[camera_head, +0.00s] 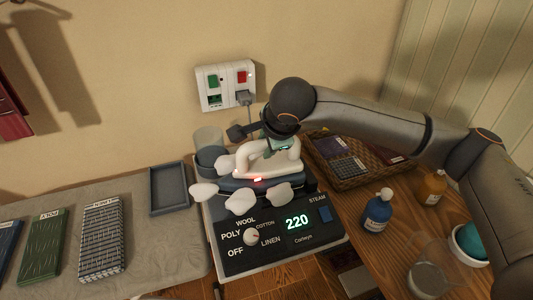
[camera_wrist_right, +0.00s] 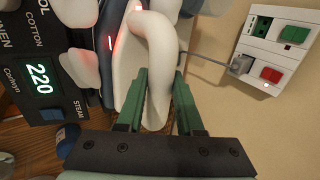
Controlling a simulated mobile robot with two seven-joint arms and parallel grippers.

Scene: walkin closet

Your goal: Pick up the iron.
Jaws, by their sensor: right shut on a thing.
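The iron (camera_head: 258,160) has a white body and handle. It sits on a dark base station whose front panel (camera_head: 275,238) has a fabric dial and a lit display reading 220. My right gripper (camera_head: 277,145) reaches down from above and is shut on the iron's handle. In the right wrist view, the green fingers of that gripper (camera_wrist_right: 164,80) lie on either side of the white handle (camera_wrist_right: 155,50). A small red light glows on the iron. My left gripper is not in view.
A wall socket panel (camera_head: 213,75) with a grey plug and cord is behind. A grey tray (camera_head: 155,200) and folded cloths (camera_head: 102,238) lie on the left.

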